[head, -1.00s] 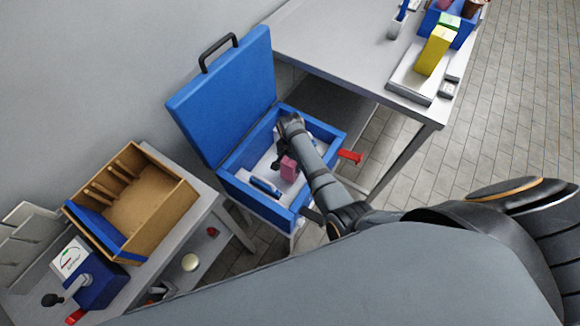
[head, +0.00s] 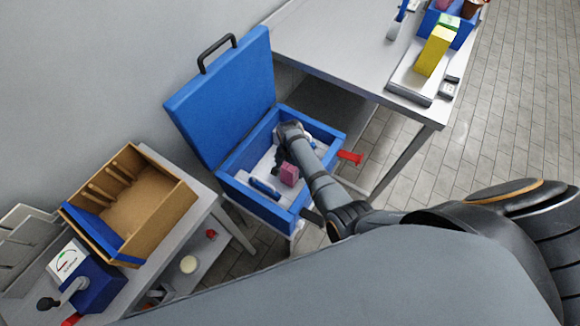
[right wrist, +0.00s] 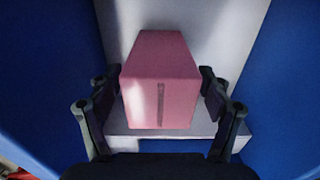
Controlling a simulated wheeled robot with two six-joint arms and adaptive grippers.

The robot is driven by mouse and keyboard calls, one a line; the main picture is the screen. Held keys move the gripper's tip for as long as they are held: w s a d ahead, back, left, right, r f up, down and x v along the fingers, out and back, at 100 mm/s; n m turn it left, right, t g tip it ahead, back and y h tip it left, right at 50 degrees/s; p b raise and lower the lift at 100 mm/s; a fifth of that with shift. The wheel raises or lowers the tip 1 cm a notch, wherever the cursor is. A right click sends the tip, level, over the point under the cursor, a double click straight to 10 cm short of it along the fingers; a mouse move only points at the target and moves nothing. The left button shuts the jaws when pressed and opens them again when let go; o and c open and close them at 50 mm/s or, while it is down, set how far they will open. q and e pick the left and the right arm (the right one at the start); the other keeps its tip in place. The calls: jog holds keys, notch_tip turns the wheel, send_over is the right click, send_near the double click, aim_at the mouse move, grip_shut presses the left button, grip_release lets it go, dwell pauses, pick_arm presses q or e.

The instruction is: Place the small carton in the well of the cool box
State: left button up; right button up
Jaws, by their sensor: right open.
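The small pink carton (head: 289,174) is inside the open blue cool box (head: 247,196), near a white inner surface. In the right wrist view the carton (right wrist: 160,85) fills the middle, with white surface behind and under it and blue walls at both sides. My right gripper (head: 281,162) reaches down into the cool box. Its fingers (right wrist: 160,92) stand open, one on each side of the carton; whether either still touches it is hard to tell. My forearm hides part of the box's inside. My left gripper is not in view.
A blue-and-white item (head: 264,187) lies inside near the carton. A wooden tray (head: 145,205) stands left; a grey table (head: 340,50) is at upper right.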

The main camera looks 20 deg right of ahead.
notch_tip(320, 180, up, 12)
jog(key=shift+r+p, duration=0.2)
jog(key=shift+p, duration=0.75)
